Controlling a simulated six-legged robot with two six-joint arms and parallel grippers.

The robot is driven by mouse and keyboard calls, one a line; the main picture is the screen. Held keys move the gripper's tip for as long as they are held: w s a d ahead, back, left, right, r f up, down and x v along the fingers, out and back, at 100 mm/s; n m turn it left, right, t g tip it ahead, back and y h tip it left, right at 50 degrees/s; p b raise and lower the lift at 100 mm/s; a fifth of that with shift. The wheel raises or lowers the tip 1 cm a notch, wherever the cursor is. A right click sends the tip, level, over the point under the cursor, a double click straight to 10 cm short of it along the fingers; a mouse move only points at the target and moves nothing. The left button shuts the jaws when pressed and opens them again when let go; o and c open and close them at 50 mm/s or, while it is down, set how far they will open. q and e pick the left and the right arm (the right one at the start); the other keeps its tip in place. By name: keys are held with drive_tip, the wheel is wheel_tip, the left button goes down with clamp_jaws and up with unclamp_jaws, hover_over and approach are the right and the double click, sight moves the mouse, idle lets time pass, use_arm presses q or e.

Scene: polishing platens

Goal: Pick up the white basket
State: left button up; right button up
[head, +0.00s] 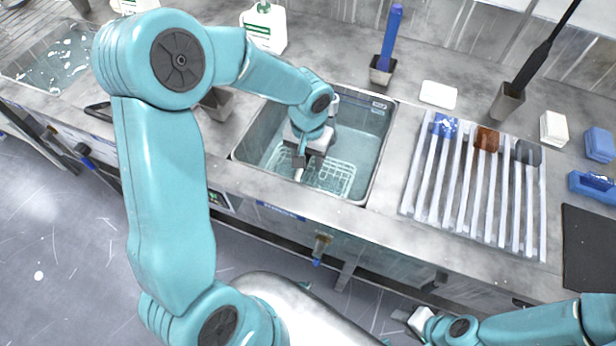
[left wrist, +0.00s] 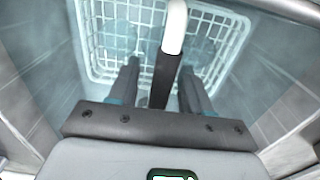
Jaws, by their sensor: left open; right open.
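The white basket (head: 338,180), a wire mesh one, sits low in the sink (head: 378,150), which looks filled with clear water. It also shows in the left wrist view (left wrist: 84,45), with blurred bluish shapes inside it. My left gripper (head: 299,170) is over the basket's left part, pointing down into the sink. In the left wrist view its open fingers (left wrist: 160,78) stand on either side of an upright handle (left wrist: 174,30), white above and dark below. Whether the fingers touch the handle cannot be told. My right gripper (head: 408,318) is open and empty, low in front of the counter.
Right of the sink stands a slatted rack (head: 425,185) with blue, brown and dark pieces. Behind are a white bottle (head: 266,28), a blue-handled tool (head: 390,40) in a holder and a white block (head: 438,94). The sink walls are close around my left gripper.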

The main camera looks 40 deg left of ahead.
use_arm(q)
clamp_jaws()
idle(1.4)
